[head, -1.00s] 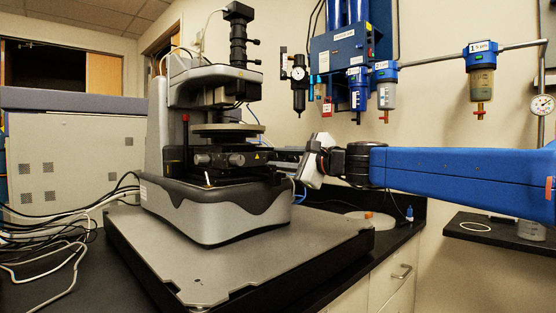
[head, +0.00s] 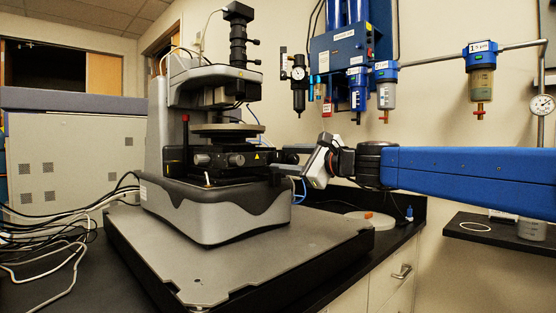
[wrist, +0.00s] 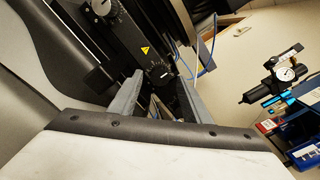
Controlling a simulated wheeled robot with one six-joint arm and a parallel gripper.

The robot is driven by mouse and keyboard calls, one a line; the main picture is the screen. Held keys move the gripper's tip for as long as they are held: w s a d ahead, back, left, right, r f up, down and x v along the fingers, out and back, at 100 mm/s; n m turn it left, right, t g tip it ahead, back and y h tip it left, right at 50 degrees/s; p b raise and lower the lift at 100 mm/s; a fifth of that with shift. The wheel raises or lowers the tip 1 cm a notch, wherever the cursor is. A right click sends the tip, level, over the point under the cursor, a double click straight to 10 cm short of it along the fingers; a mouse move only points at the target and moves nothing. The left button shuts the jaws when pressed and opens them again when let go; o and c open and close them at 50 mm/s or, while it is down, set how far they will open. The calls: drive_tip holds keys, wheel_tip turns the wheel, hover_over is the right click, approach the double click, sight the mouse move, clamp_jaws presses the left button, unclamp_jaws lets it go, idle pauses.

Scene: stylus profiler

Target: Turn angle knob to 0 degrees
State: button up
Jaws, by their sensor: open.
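The stylus profiler (head: 215,215) stands on a grey plate, with a round stage (head: 228,129) above a black block with knobs on its front. A round dark knob with white marks (wrist: 158,72) shows in the wrist view, between and beyond my fingertips. A second marked knob (wrist: 101,8) is at the top of that view. No label tells me which is the angle knob, and I cannot read their settings. My gripper (wrist: 160,80) is open, with nothing held between its fingers. In the head view, my gripper (head: 292,158) is at the right side of the profiler.
A blue cable (wrist: 208,62) hangs close to the right finger in the wrist view. The grey profiler base (wrist: 35,55) is close on the left. Blue air filters and a gauge (head: 298,73) are on the wall behind. A black bench (head: 400,240) lies below my arm.

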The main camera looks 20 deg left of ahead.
drive_tip(key=shift+v, duration=2.85)
drive_tip(key=v, duration=1.7)
drive_tip(key=s+d+f+n+h, duration=0.4)
drive_tip(key=s+d+f, duration=0.3)
drive_tip(key=d+f, duration=0.5)
drive_tip(key=s+d+f+n+g+h, duration=0.1)
drive_tip(key=s+d+f+n+h, duration=0.4)
drive_tip(key=d+f, duration=0.7)
drive_tip(key=s+d+f+n+g+h, duration=0.1)
drive_tip(key=s+d+f+n+h, duration=0.3)
drive_tip(key=f, duration=1.6)
drive_tip(key=s+d+h, duration=0.3)
drive_tip(key=s+d, duration=0.3)
drive_tip(key=d, duration=0.2)
drive_tip(key=shift+f+h, duration=0.3)
drive_tip(key=shift+f, duration=0.05)
